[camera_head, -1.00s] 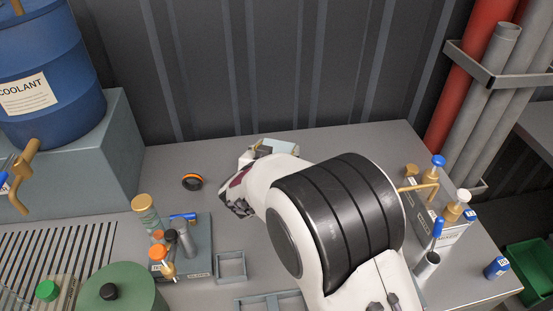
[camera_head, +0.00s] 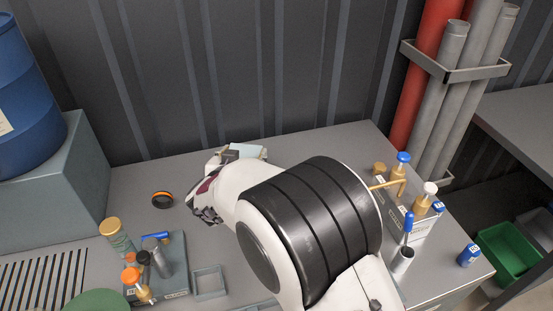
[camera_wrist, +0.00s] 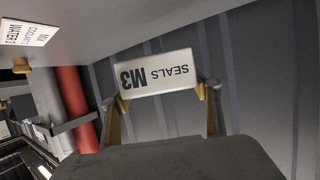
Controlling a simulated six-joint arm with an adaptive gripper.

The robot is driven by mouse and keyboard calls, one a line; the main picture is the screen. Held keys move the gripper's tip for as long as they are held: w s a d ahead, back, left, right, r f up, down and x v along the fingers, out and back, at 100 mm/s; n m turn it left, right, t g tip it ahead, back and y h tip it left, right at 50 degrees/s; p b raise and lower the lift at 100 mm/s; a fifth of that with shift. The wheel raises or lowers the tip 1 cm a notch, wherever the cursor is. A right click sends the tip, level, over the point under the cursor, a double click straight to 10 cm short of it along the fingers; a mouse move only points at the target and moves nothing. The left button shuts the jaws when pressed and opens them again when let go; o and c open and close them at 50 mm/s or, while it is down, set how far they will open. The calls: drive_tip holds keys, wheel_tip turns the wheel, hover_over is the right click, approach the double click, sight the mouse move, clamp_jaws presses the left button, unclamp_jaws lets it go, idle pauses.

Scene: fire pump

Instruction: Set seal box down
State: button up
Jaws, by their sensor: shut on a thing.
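The seal box (camera_wrist: 150,68) is a pale box, and its "SEALS M3" label shows upside down in the wrist view. My gripper (camera_wrist: 158,94) is shut on it, with one tan finger at each end of the box. In the head view, part of the pale box (camera_head: 250,151) shows past my white and black arm, near the back of the grey bench (camera_head: 330,141). My arm hides most of my gripper there. I cannot tell whether the box touches the bench.
A small open grey tray (camera_head: 209,283) and a fixture with bottles (camera_head: 172,277) stand at front left.

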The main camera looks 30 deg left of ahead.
drive_tip(key=shift+w+d+f, duration=0.15)
drive_tip(key=shift+w+d, duration=0.15)
drive_tip(key=shift+m+h, duration=0.4)
drive_tip(key=w+d, duration=0.1)
drive_tip(key=w+d+f, duration=0.1)
drive_tip(key=w, duration=0.1)
drive_tip(key=shift+w+f, duration=0.15)
drive_tip(key=shift+f, duration=0.05)
drive_tip(key=w+d+r+m+h, duration=0.3)
drive_tip(key=w+d+m+h, duration=0.4)
drive_tip(key=w+d, duration=0.6)
drive_tip(key=shift+d+m+h, duration=0.4)
drive_tip(key=shift+d+h, duration=0.3)
drive_tip(key=shift+h, duration=0.3)
drive_tip(key=shift+f, duration=0.1)
drive_tip(key=shift+f, duration=3.1)
drive_tip(key=shift+f, duration=1.85)
